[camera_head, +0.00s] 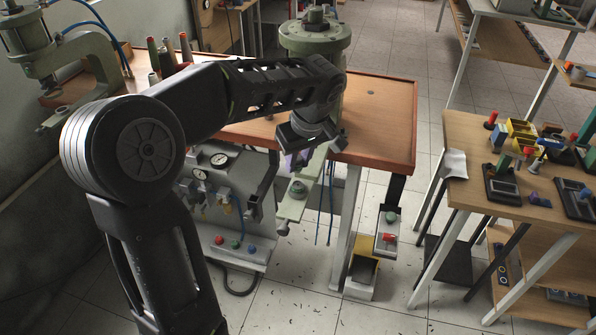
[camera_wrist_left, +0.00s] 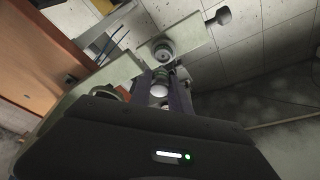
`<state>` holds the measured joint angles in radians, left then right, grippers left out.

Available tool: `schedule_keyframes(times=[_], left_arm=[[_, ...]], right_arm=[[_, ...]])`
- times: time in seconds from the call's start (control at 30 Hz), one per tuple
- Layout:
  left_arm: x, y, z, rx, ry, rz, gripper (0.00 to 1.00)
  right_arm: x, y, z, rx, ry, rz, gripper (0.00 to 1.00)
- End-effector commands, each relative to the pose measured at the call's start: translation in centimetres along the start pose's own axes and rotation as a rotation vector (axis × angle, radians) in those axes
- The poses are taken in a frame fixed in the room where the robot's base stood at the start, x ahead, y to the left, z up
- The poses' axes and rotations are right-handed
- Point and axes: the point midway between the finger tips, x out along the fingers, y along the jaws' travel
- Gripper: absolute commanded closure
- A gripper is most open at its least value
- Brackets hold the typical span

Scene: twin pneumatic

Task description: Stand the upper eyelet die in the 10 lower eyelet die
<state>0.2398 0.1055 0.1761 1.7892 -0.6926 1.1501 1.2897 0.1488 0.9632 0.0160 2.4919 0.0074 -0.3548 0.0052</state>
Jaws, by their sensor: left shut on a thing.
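My left gripper (camera_head: 293,160) hangs over the green press arm beside the wooden table, in the head view. In the left wrist view its two fingers (camera_wrist_left: 165,92) are shut on a small pale metal piece, the upper eyelet die (camera_wrist_left: 158,90). In the head view the gripper hides this die. The lower eyelet die (camera_head: 298,188) is a round grey metal piece on the press's lower arm. It also shows in the left wrist view (camera_wrist_left: 162,49), just beyond the fingertips. The two dies look apart, but the exact gap is unclear. My right gripper is not in view.
The green press's lower arm (camera_head: 291,208) sticks out below the wooden table (camera_head: 385,125). A grey pneumatic unit (camera_head: 235,185) with gauges and coloured buttons stands left of it. A foot pedal box (camera_head: 362,275) is on the floor. A side table (camera_head: 470,130) at right holds several dies and tools.

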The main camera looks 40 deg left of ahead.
Motion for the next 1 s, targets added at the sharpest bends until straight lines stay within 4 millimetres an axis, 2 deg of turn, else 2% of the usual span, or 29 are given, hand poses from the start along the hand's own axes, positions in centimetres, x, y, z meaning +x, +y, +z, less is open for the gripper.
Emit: schedule_keyframes(times=[0.3, 0.6, 0.93, 0.97, 1.0], left_arm=[[0.2, 0.0, 0.1, -0.001, 0.001, 0.001, 1.0], [3.4, 0.0, 1.1, 0.001, -0.001, 0.0, 1.0], [3.9, 0.0, 1.2, -0.001, 0.001, 0.002, 1.0], [3.9, 0.0, 1.2, -0.001, 0.0, 0.002, 0.77], [3.8, 0.0, 1.2, -0.001, 0.0, 0.002, 0.73]], right_arm=[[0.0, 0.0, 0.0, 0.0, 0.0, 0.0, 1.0], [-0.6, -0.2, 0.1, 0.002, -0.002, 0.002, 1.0], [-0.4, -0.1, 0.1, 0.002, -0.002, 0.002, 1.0], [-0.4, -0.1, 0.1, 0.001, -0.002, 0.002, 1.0], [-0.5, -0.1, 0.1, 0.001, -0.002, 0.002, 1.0]])
